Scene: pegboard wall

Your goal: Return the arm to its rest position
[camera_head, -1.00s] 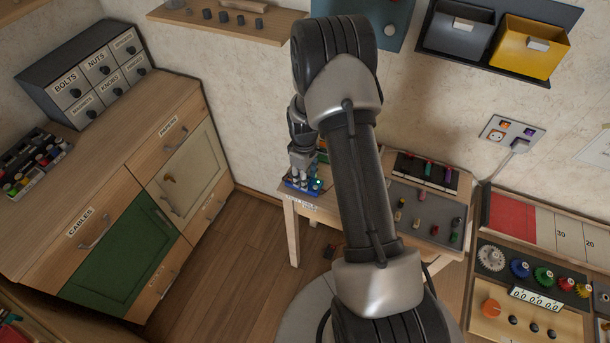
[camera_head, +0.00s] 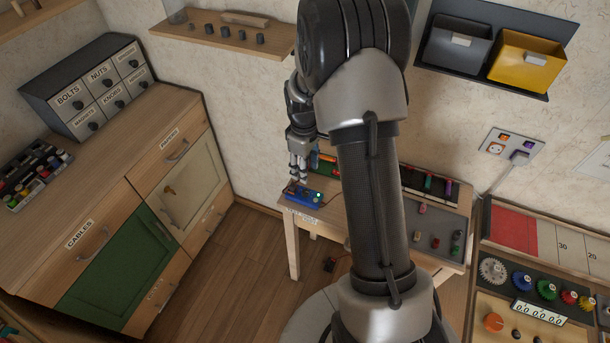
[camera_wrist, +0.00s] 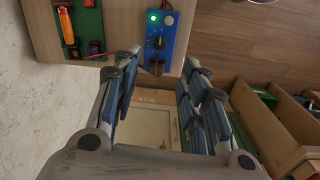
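My gripper (camera_head: 299,170) hangs above the left end of the small wooden table (camera_head: 334,222) in the head view, apart from the things on it. In the wrist view my gripper (camera_wrist: 157,82) has its fingers spread with a gap between them and nothing held. A blue box (camera_head: 303,196) with a lit green light lies on the table just below the fingertips. The blue box (camera_wrist: 163,36) also shows in the wrist view, beyond the fingertips, with a white light and a dark knob too. My arm hides part of the table and wall.
A green tray (camera_head: 327,166) lies behind the blue box. A grey mat (camera_head: 425,237) with several small coloured parts covers the table's right side. A wooden cabinet (camera_head: 130,190) stands left, with open floor (camera_head: 235,268) between. A shelf (camera_head: 215,37) and a yellow bin (camera_head: 527,59) are above.

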